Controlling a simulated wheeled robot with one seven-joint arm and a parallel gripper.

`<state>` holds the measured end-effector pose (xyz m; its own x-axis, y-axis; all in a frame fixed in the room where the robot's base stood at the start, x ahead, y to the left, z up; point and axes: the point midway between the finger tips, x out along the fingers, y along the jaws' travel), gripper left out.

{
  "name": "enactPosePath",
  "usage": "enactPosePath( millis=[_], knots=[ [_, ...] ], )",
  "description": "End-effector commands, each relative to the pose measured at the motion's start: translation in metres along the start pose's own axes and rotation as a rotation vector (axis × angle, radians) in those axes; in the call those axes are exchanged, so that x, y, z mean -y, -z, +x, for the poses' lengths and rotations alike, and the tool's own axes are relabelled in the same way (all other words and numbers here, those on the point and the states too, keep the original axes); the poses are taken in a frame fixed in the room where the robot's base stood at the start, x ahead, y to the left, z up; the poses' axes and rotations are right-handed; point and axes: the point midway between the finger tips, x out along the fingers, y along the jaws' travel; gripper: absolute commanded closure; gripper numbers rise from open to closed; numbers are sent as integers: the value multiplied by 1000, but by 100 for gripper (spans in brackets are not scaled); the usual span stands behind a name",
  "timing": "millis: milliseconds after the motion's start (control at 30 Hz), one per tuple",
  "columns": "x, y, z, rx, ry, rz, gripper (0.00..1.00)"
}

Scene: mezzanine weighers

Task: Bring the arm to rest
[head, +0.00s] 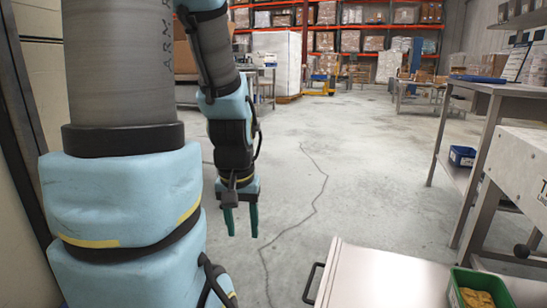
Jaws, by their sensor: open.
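My gripper (241,221) hangs pointing down in the left-middle of the head view, with two green fingers apart and nothing between them. It is above the bare concrete floor (310,170), touching nothing. My arm, light blue and grey, fills the left side of the view and bends down to the gripper.
A pale cabinet top (375,280) with a dark handle stands at the lower right. A green bin (480,287) holds yellowish items. A metal bench (490,95) stands at right, with a blue bin (461,156) on its lower shelf. Racks (345,40) line the back. The middle floor is clear.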

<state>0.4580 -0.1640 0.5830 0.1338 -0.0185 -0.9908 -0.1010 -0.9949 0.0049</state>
Motion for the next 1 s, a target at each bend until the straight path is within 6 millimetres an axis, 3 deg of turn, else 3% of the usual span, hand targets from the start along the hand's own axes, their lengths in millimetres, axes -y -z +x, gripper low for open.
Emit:
enactPosePath(
  millis=[33,267,1000],
  knots=[
    [0,3,-21,-1,0,0,50],
    [0,12,-78,-2,1,-1,50],
    [-1,44,-309,-3,1,-1,50]
  ],
)
